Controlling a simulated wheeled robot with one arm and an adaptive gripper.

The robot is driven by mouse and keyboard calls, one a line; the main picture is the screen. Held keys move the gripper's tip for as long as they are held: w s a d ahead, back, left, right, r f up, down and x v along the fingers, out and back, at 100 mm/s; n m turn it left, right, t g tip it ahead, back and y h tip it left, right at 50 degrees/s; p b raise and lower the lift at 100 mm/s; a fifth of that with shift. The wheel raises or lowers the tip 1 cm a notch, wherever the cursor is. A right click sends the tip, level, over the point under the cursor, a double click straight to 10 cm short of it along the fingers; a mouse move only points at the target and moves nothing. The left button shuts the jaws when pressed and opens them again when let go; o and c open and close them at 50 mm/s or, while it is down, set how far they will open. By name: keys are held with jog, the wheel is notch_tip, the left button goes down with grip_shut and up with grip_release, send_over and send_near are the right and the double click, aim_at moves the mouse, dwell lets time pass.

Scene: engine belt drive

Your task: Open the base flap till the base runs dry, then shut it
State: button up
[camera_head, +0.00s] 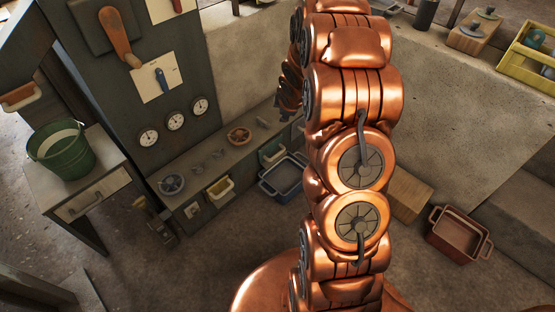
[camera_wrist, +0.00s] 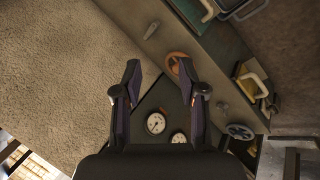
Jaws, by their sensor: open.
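I cannot tell for sure which part is the base flap. On the low ledge's front, a part with a cream-yellow handle (camera_head: 219,188) and a green part with a pale handle (camera_head: 271,151) show in the head view. The cream handle also shows at right in the wrist view (camera_wrist: 256,82), and a pale handle at its top (camera_wrist: 208,10). A blue tray (camera_head: 284,180) stands on the floor below the green part. My gripper (camera_wrist: 160,80) is open and empty, above the ledge and short of an orange handwheel (camera_wrist: 176,66). In the head view my arm mostly hides it.
The dark panel carries several gauges (camera_head: 149,137) and levers (camera_head: 120,40). A grey handwheel (camera_head: 172,184) and small grey handles sit on the ledge. A green bucket (camera_head: 62,148) stands on a side table at left. A red tub (camera_head: 458,234) is on the floor at right.

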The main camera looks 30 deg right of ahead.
jog(key=w+d+f+n+t+y+b, duration=0.1)
jog(key=w+d+f+n+t+b, duration=0.25)
jog(key=f, duration=0.85)
jog(key=n+t+y+b, duration=0.5)
jog(key=n+t+b, duration=0.1)
jog(key=b, duration=0.1)
send_near(279, 155)
jog(key=w, duration=0.3)
jog(key=shift+a+f+b+x, duration=0.15)
jog(key=shift+b+x, duration=0.45)
jog(key=shift+x, duration=0.7)
jog(key=shift+a+f+b+x, duration=0.15)
jog(key=shift+b+x, duration=0.4)
jog(key=shift+x, duration=0.8)
jog(key=shift+a+f+b+x, duration=0.1)
jog(key=shift+b+x, duration=0.5)
jog(key=shift+x, duration=0.7)
jog(key=shift+s, duration=0.15)
grip_shut()
